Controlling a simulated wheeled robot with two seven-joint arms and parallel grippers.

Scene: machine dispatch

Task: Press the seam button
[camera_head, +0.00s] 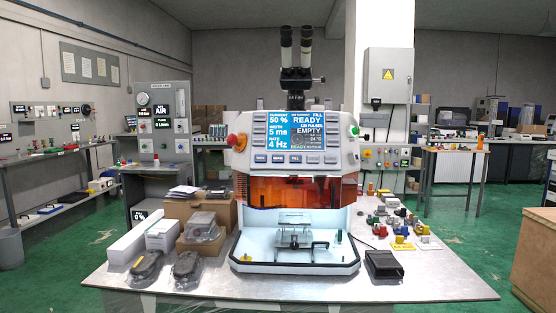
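The machine (295,190) stands on the grey table, with an eyepiece on top and a lit screen (305,131) on its front. A row of small labelled buttons runs below the screen. The left one (261,158) seems to read TACK and the third (296,158) FILL. The second button (278,158) may be the seam button, but its label is too small to read surely. Neither of my grippers is in view.
A red knob (232,141) is on the machine's left side and a green one (354,131) on its right. Boxes (127,244) and wrapped parts crowd the table's left. A black pedal-like box (383,265) and small coloured parts lie right. The front right is clear.

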